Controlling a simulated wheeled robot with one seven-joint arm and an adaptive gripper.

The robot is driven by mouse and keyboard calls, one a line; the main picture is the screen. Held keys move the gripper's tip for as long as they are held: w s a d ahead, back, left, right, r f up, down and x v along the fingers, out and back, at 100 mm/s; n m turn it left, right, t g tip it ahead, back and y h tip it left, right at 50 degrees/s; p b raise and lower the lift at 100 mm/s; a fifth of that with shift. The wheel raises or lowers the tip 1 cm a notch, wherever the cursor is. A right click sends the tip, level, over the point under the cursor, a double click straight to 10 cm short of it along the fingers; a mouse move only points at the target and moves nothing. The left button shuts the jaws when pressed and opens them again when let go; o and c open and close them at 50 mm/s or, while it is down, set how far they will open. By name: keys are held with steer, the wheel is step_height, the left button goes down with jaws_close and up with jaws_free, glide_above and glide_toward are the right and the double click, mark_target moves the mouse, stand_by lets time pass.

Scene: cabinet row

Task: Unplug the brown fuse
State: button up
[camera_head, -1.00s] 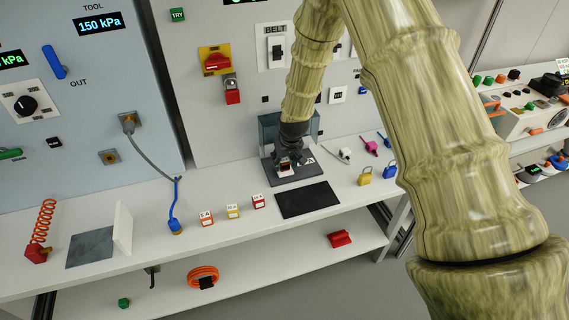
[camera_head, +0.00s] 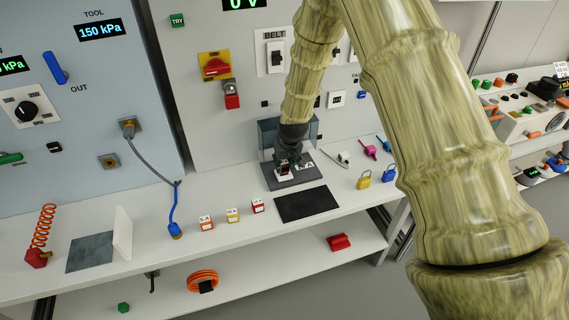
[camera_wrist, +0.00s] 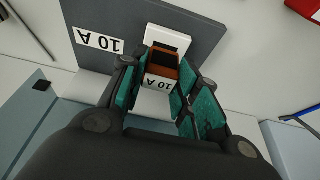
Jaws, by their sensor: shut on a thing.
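The brown fuse (camera_wrist: 163,68), with a white "10 A" label, is between my gripper's teal-padded fingers in the wrist view. My gripper (camera_wrist: 160,88) is shut on it. The fuse's far end meets or overlaps a white socket block (camera_wrist: 170,37) on a dark grey base (camera_wrist: 205,22) marked "10 A". I cannot tell how deep it sits. In the head view, my gripper (camera_head: 288,160) points down over the grey base (camera_head: 292,180). The fuse is mostly hidden by the fingers there.
Orange, yellow and red fuses (camera_head: 206,223) (camera_head: 232,215) (camera_head: 257,206) stand left of a black mat (camera_head: 307,204) on the white bench. A teal-grey cover (camera_head: 268,133) stands behind the base. Padlocks (camera_head: 363,180) are at the right.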

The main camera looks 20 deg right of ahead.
mark_target(284, 164)
steer(key=shift+r+p, duration=1.55)
steer(key=shift+r, duration=1)
steer(key=shift+s+f, duration=0.1)
